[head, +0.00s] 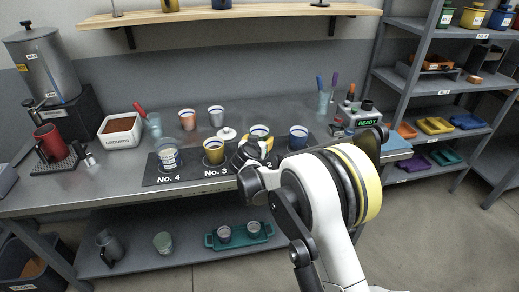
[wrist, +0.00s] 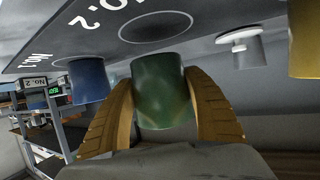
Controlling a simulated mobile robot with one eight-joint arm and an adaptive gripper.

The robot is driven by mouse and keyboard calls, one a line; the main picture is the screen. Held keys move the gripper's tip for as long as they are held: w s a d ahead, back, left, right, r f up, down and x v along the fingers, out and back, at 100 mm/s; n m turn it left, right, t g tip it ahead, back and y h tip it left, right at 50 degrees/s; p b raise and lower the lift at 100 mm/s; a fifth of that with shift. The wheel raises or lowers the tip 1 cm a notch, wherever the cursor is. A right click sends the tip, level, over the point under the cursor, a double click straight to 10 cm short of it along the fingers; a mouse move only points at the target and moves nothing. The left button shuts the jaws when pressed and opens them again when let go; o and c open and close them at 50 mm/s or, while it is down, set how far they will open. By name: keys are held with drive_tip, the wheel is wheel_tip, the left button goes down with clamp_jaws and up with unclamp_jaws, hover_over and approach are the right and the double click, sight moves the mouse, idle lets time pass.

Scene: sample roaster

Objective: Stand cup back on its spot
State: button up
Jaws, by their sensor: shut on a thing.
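A green cup (wrist: 163,90) is held between the two brown fingers of my gripper (wrist: 163,112) in the wrist view, which looks upside down. Its spot, a ring on the dark mat by the No. 2 label (wrist: 155,27), shows bare beside the cup's base. The cup is off the ring; its exact height above the mat is unclear. In the head view, the cup's rim (head: 260,131) shows behind my gripper (head: 254,149), which hides most of the cup and part of the No. 2 spot.
A blue cup (head: 298,137) stands on the right and a yellow cup (head: 214,150) at No. 3 on the left. Another cup (head: 169,156) is at No. 4. A READY device (head: 357,118) stands at the right.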

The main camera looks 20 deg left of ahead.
wheel_tip(320, 180, down, 3)
drive_tip(key=shift+f+b, duration=0.1)
drive_tip(key=shift+b, duration=0.5)
drive_tip(key=o, duration=1.4)
